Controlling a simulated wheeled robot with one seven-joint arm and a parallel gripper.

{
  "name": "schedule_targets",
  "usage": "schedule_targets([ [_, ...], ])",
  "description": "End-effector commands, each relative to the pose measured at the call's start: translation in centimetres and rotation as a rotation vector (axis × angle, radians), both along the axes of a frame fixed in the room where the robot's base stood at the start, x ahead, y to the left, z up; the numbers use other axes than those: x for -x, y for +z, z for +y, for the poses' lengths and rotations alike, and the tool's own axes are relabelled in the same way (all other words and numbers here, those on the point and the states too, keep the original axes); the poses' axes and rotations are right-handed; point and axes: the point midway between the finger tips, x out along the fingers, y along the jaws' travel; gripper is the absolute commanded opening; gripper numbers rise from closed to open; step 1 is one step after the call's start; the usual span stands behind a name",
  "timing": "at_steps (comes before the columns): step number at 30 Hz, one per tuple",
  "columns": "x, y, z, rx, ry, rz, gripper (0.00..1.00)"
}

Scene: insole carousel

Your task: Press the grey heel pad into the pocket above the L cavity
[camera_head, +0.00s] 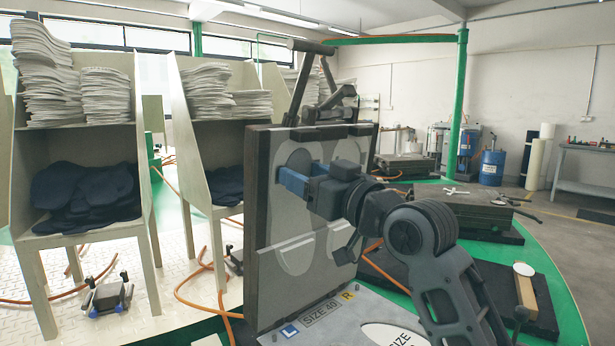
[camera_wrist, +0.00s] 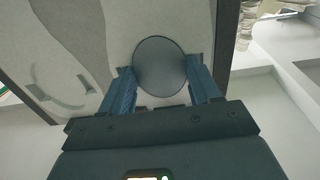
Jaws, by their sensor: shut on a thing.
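The grey heel pad (camera_wrist: 159,66) is a dark round disc. My gripper (camera_head: 296,178) is shut on it, with a blue finger at each side of the disc in the wrist view. The pad faces the pale inner face of the upright mould lid (camera_head: 262,220), over one of the shoe-shaped cavities. In the head view my gripper is at the upper part of the left cavity (camera_head: 297,250), on the side of the blue L label (camera_head: 290,330). My fingers hide the pad and the pocket there. I cannot tell whether the pad touches the lid or sits in a pocket.
The mould's lower plate (camera_head: 330,310) carries SIZE 40 and R markings. A wooden block with a white disc (camera_head: 525,285) lies on a black base at right. Closed moulds (camera_head: 455,207) stand behind. Racks (camera_head: 90,230) with insoles and dark fabric are at left.

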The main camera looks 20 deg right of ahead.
Motion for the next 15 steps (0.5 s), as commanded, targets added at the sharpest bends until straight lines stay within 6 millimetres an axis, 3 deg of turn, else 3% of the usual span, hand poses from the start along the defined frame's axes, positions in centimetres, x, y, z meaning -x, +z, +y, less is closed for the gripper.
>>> schedule_targets([
  [10, -0.01, 0.00, 0.00, 0.000, 0.000, 0.000, 0.92],
  [15, -0.01, 0.00, 0.00, 0.000, 0.000, 0.000, 0.92],
])
